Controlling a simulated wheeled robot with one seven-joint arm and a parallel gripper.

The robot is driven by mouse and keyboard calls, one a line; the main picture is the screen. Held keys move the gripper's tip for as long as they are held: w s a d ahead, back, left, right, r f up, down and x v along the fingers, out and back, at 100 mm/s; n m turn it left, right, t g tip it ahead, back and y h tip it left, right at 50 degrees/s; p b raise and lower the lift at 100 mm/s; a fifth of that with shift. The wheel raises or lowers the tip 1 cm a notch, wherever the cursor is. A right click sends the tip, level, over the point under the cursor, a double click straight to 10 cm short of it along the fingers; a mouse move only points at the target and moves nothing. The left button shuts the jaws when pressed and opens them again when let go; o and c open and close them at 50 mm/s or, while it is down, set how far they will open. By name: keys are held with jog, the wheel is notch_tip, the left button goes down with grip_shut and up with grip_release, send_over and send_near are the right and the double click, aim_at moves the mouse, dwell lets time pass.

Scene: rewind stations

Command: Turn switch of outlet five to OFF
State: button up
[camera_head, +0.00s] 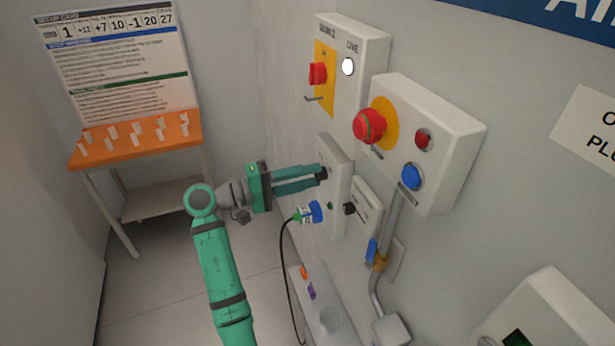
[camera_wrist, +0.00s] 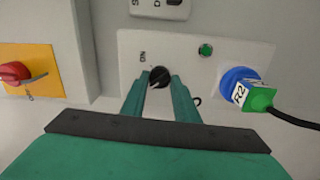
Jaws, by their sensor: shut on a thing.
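The outlet panel (camera_head: 333,220) is a pale box on the wall, below the MAIN 2 box. It carries a black rotary switch (camera_wrist: 159,76), a green indicator (camera_wrist: 206,50) and a blue socket (camera_wrist: 238,84) with a green plug and a tag reading R2. The word ON shows beside the switch in the wrist view. My gripper (camera_head: 322,173) reaches the panel from the left, its two fingers shut on the black switch, one on each side in the wrist view (camera_wrist: 160,80). I see no outlet number on this panel.
The MAIN 2 box (camera_head: 376,45) with a red switch is above. A box with a red emergency button (camera_head: 369,126) juts out at right. A black cable (camera_head: 283,262) hangs from the plug. An orange-topped table (camera_head: 135,148) stands at back left.

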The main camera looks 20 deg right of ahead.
jog(key=shift+n, duration=0.5)
jog(key=o, duration=1.1)
jog(key=shift+c, duration=0.2)
jog(key=shift+a, duration=0.1)
jog(key=a, duration=1)
jog(key=shift+s+a, duration=0.15)
jog(key=shift+a, duration=0.15)
